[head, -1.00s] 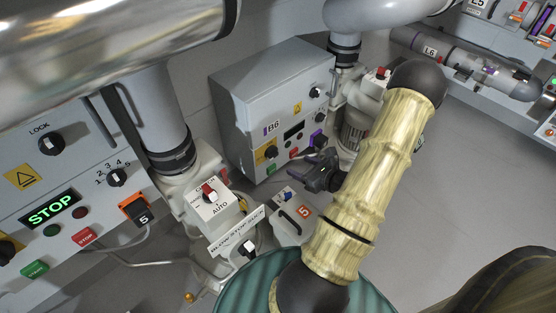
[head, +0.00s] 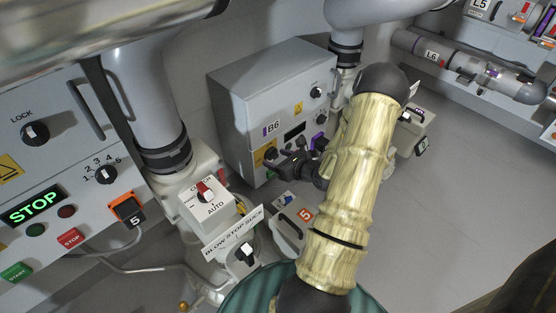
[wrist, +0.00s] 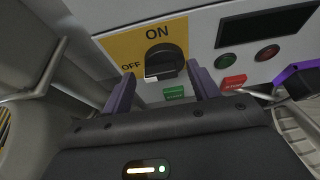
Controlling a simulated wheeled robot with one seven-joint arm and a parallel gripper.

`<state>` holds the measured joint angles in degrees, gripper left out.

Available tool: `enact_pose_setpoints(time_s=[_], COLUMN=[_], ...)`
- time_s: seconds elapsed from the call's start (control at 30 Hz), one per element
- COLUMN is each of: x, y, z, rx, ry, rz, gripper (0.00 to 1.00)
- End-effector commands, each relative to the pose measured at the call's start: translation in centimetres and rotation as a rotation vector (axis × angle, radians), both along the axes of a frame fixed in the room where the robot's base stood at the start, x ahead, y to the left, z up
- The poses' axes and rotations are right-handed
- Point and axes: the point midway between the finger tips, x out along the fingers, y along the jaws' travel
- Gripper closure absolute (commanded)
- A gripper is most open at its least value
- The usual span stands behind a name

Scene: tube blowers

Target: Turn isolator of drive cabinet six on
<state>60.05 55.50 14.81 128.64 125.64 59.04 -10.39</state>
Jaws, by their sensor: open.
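Drive cabinet six (head: 258,95) is the grey box marked B6 in the head view, against the back wall. Its isolator is a black rotary knob (wrist: 160,60) on a yellow plate marked ON and OFF in the wrist view. The knob's white mark sits at its lower left, toward the OFF side. My gripper (head: 272,158) is in front of the cabinet's lower left face and partly covers the yellow plate (head: 258,155). In the wrist view the two purple fingers (wrist: 161,90) are apart, one either side of the knob's lower part, with nothing held. Contact cannot be told.
A dark display (wrist: 265,25), a red button (wrist: 234,82) and a green button (wrist: 174,93) are beside the isolator. A purple-edged part (wrist: 298,80) is at the right. Cabinet five's panel (head: 60,160) and a blow-stop-suck switch (head: 245,250) are nearer left. Floor is open at right.

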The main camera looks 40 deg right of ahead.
Motion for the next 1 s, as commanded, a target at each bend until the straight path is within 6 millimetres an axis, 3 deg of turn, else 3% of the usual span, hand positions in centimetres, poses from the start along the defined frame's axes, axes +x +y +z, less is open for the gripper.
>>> enact_pose_setpoints(time_s=[0.03, 0.27, 0.67, 1.0], x=[-0.03, -0.04, 0.05, 0.09], y=[-0.06, -0.07, -0.03, -0.34], z=[0.02, 0.02, 0.34, 0.78], rx=[0.000, 0.000, 0.043, 0.229], ry=[0.000, 0.000, 0.005, 0.031], rz=[-0.001, -0.001, 0.002, 0.001], gripper=[0.42, 0.85, 0.85, 0.85])
